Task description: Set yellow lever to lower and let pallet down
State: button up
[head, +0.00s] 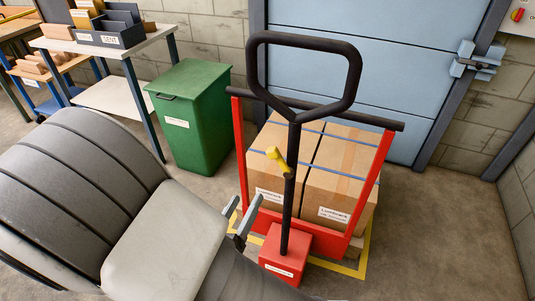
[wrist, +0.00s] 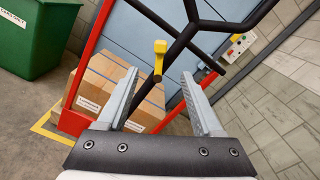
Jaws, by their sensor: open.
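The yellow lever (head: 277,160) sits on the black upright shaft of the red pallet truck (head: 288,252), below its looped handle. In the head view it tilts up and to the left. In the wrist view the lever (wrist: 159,56) shows between and beyond my fingertips. My gripper (head: 243,210) is open and empty, to the lower left of the lever in the head view and apart from it. In the wrist view both fingers of my gripper (wrist: 160,78) are spread wide. The wooden pallet (head: 354,246) under the cartons is mostly hidden.
Strapped cartons (head: 341,170) stand on the pallet behind the red frame. A yellow outline (head: 363,268) marks the floor around it. A green bin (head: 190,115) and a workbench (head: 125,45) stand left. A blue door (head: 345,60) is behind. Floor at right is clear.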

aim_at(271, 156)
jog(key=b+x, duration=0.1)
jog(key=x, duration=1.4)
jog(key=shift+w+d+f, duration=0.1)
jog(key=shift+w+d, duration=0.05)
jog(key=shift+w, duration=0.15)
grip_shut()
dwell(0.6)
